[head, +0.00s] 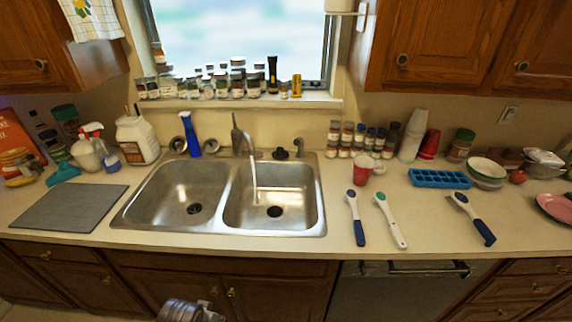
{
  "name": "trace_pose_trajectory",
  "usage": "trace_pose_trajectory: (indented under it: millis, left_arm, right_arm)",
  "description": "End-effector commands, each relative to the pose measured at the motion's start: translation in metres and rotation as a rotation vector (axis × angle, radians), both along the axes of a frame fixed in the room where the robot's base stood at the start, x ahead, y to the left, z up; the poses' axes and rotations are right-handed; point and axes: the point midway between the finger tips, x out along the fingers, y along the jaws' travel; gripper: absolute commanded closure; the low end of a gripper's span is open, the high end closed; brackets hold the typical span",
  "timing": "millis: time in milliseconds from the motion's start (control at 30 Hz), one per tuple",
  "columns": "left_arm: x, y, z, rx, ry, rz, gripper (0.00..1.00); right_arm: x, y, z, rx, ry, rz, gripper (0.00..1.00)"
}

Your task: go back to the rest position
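A grey metal end part of my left arm, with my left gripper (208,312), shows at the bottom edge in the head view. It is low, in front of the cabinet doors and below the counter edge, apart from everything on the counter. Its fingers are cut off or too small to tell. My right gripper and arm are not in view.
The counter holds a double steel sink (318,215) with running water, a grey mat (68,208), brushes (355,218), a blue ice tray (440,179), a red cup (363,170) and bowls (487,172). The space before the cabinets looks clear.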

Motion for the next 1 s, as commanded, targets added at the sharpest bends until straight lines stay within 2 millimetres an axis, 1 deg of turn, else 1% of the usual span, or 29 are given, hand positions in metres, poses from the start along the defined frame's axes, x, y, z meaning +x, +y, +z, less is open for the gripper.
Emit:
trace_pose_trajectory:
  millis: [33, 100, 467, 600, 767, 1000]
  left_arm:
    - [0.0, 0.0, -0.015, 0.001, 0.008, -0.001, 0.65]
    - [0.001, -0.001, -0.034, 0.001, 0.013, -0.002, 0.65]
    - [-0.007, 0.0, -0.128, 0.002, 0.043, -0.006, 0.65]
    - [-0.016, 0.0, -0.164, 0.004, 0.055, -0.008, 0.65]
    - [-0.028, 0.002, -0.202, 0.005, 0.068, -0.011, 0.65]
    - [-0.052, 0.005, -0.258, 0.008, 0.088, -0.015, 0.65]
  right_arm:
    - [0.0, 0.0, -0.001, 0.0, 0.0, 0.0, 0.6]
    - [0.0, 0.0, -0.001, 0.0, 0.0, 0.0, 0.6]
    - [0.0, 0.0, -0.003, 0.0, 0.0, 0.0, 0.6]
    - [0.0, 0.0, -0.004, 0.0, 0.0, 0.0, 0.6]
    - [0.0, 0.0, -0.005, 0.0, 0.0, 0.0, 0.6]
    - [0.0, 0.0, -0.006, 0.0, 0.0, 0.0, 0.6]
